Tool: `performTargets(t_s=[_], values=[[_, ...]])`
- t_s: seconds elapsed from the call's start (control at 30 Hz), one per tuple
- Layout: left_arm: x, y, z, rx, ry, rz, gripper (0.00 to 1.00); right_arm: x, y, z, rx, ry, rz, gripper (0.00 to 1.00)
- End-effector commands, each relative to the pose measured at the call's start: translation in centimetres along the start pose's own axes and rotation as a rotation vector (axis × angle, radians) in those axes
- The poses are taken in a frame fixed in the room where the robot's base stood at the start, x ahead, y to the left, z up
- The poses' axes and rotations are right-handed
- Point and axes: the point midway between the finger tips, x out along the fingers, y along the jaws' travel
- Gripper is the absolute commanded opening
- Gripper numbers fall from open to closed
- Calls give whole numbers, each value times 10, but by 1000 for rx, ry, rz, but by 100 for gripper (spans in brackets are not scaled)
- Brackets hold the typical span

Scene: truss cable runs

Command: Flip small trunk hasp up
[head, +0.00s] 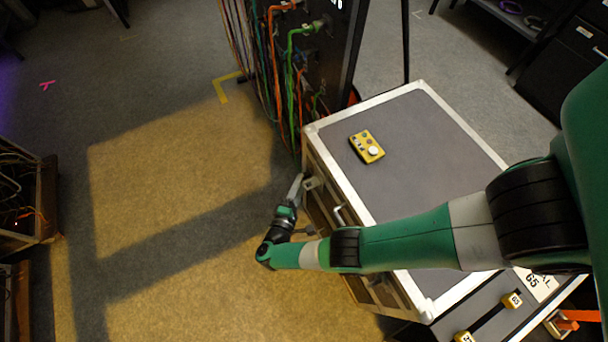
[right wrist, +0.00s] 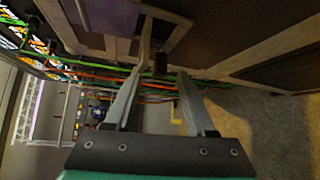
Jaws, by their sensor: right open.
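The trunk (head: 425,115) is a case with a grey lid and silver metal edges, lid closed. A small metal hasp (head: 312,183) shows on its front side near the far corner. My right gripper (head: 298,182) is at that front side, its fingertips close to the hasp. In the right wrist view, my right gripper (right wrist: 161,75) is open, with a small dark peg-like part (right wrist: 160,62) just beyond and between the fingertips. A pale frame-like piece lies above it against the trunk wall. I cannot tell if a finger touches the hasp. My left gripper is not in view.
A yellow device (head: 367,147) lies on the lid. A rack with green and orange cables (head: 291,75) stands just beyond the trunk. A silver handle (head: 341,214) is on the trunk's front. Open carpet (head: 180,200) lies to the left.

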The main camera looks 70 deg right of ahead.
Motion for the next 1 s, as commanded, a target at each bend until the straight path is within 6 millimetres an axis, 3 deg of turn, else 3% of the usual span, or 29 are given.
performTargets(t_s=[0.1, 0.23, 0.57, 0.87, 1.0], values=[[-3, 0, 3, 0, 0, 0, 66, 25, -2, 1, 1, -3, 0, 55], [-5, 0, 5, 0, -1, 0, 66, 40, -1, 0, 2, -2, 0, 55], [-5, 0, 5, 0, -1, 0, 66, 46, 0, 0, 0, 2, 1, 55], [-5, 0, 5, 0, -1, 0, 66, 46, 0, 0, 0, 1, 1, 1], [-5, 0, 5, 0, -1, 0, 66, 45, 0, 0, 0, 1, 1, 0]])
